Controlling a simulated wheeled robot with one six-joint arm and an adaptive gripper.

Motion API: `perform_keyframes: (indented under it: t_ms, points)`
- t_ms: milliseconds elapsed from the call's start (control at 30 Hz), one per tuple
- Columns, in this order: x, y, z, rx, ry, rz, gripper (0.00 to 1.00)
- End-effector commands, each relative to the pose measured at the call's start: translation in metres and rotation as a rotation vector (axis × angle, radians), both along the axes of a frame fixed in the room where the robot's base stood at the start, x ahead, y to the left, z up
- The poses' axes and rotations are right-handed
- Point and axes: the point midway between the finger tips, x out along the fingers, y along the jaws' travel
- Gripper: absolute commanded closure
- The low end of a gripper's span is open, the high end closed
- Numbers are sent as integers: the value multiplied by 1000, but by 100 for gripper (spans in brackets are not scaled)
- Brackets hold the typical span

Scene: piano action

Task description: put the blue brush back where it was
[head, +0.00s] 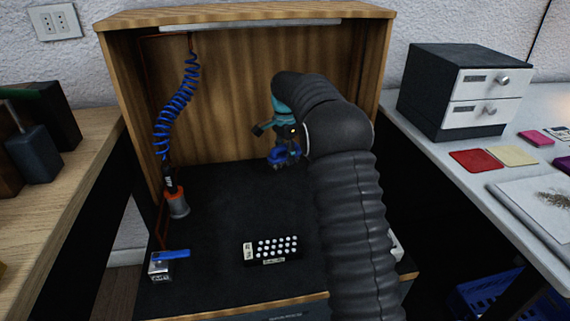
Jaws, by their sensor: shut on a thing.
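My gripper (276,146) is in the cabinet, over the back part of the dark work surface and in front of the wooden back panel. It is shut on a small blue thing (284,154), which I take to be the blue brush. It is held above the surface, and its bristles cannot be made out at this size. My arm hides part of the gripper and the surface to the right.
A metal block with a blue bar (171,255) sits front left. A black tray of white round pieces (272,250) lies front middle. The dark surface (225,205) between is clear.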

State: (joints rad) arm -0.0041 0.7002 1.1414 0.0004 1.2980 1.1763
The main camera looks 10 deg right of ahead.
Motion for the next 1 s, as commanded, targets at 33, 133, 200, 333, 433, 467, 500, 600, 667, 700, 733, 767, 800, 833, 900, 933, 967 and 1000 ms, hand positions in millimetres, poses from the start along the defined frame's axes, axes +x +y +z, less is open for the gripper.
perform_keyframes:
  t_ms: [33,133,200,333,433,467,500,600,667,700,733,767,800,833,900,933,967,1000]
  points:
    - [0,0,-5,0,2,0,82]
    - [-1,0,-18,0,3,0,82]
    - [-1,0,-28,0,3,0,82]
    - [-1,0,-38,0,1,0,82]
    - [0,0,-38,0,0,0,82]
    - [0,0,-38,0,0,0,82]
    - [0,0,-38,0,0,0,82]
    - [-1,0,-39,0,1,0,82]
    - [-1,0,-41,0,1,0,82]
    - [-1,0,-41,0,1,0,44]
    - [-1,0,-41,0,1,0,37]
    - [-1,0,-41,0,1,0,29]
    - [-1,0,-41,0,1,0,24]
    - [-1,0,-41,0,1,0,24]
    - [-1,0,-41,0,1,0,24]
    - [-1,0,-41,0,1,0,24]
    - [-1,0,-41,0,1,0,24]
    - [-1,0,-41,0,1,0,24]
